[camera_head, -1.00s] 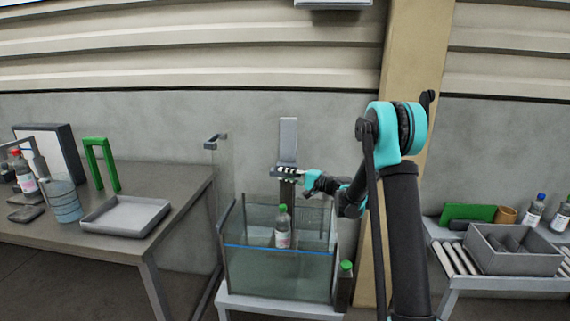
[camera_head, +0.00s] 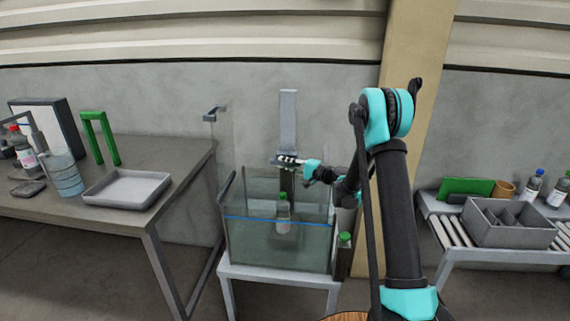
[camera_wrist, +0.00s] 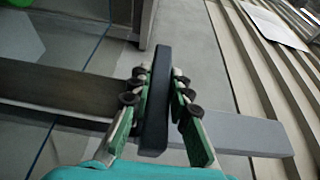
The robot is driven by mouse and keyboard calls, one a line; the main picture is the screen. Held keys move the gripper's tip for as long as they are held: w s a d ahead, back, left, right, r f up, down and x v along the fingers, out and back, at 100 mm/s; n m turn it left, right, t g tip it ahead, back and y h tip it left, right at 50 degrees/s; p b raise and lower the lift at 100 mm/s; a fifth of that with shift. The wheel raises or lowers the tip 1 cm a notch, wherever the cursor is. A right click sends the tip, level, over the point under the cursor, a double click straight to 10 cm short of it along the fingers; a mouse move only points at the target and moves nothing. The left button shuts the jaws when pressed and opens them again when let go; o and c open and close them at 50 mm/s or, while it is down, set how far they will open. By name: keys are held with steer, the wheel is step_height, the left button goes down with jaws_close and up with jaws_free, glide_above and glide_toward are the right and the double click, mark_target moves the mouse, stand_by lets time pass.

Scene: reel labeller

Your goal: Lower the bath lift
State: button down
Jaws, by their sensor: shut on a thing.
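The bath is a glass tank (camera_head: 250,255) of clear liquid with a blue line around it, on a small white stand. The lift has an upright grey post (camera_head: 288,120) at the back of the tank and a dark handle bar (camera_wrist: 154,110). My gripper (camera_head: 280,160) is shut on this bar, with a finger on each side in the wrist view (camera_wrist: 160,92). A bottle (camera_head: 283,215) with a green cap hangs upright in the tank. Its lower part is below the blue line and its cap is above. Its support is hard to make out.
A dark bottle with a green cap (camera_head: 344,255) stands close to the tank's right side. The left table (camera_head: 150,205) holds a grey tray (camera_head: 127,188), a green frame (camera_head: 100,138) and bottles. A roller bench with a grey divided bin (camera_head: 510,235) is at right.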

steer(key=c, duration=1.4)
jaws_free()
steer(key=shift+d, duration=0.1)
steer(key=v, duration=1.2)
